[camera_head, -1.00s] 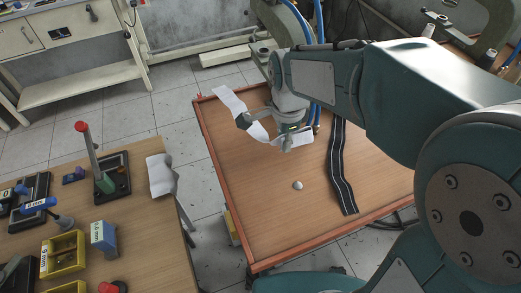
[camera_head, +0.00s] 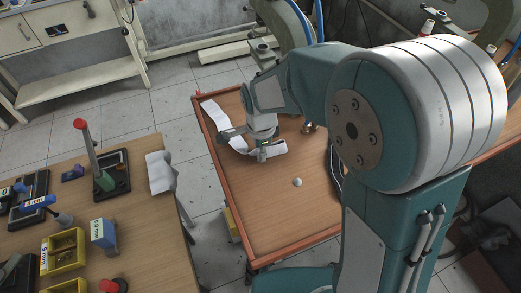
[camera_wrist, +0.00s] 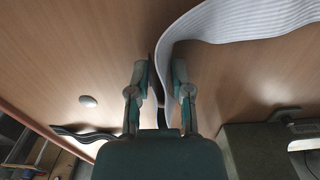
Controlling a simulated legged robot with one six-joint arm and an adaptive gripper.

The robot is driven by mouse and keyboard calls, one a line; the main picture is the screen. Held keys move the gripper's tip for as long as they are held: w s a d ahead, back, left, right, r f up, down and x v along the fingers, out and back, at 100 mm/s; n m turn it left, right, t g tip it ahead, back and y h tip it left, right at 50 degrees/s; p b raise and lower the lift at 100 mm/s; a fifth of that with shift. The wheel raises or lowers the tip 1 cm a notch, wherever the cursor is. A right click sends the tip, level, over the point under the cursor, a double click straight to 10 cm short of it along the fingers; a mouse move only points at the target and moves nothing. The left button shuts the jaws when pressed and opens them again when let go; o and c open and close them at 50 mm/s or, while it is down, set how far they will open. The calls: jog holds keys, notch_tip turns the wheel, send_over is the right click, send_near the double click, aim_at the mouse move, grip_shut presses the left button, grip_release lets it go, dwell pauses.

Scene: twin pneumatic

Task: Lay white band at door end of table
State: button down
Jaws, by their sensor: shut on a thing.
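The white band (camera_head: 210,114) is ribbed and lies over the left part of the red-edged wooden table (camera_head: 260,225). My gripper (camera_head: 255,152) is low over that table, shut on the band. In the wrist view the fingertips (camera_wrist: 159,90) are on either side of the band (camera_wrist: 240,20), which stands on edge between them and curves away to the upper right. In the head view one end reaches the table's far left corner and the other shows right of the gripper. Part of the band is hidden by the gripper.
A small white round piece (camera_head: 297,182) lies on the table in front of the gripper. A black strip (camera_wrist: 90,133) is mostly hidden by my arm in the head view. The left bench (camera_head: 130,225) holds a red-topped post (camera_head: 88,150) and yellow bins (camera_head: 62,251). The near tabletop is clear.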

jog(key=c, duration=0.5)
grip_release()
jog(key=shift+c, duration=0.2)
notch_tip(320, 180, up, 12)
jog(key=s+d+r+n+t, duration=0.2)
jog(key=s+d+n, duration=0.4)
jog(key=d, duration=0.3)
jog(key=s+d+r+n+t, duration=0.3)
jog(key=s+d+n, duration=0.4)
jog(key=s+d, duration=0.2)
jog(key=shift+d+r+t, duration=0.2)
jog(key=shift+r+t, duration=0.1)
jog(key=shift+r, duration=0.05)
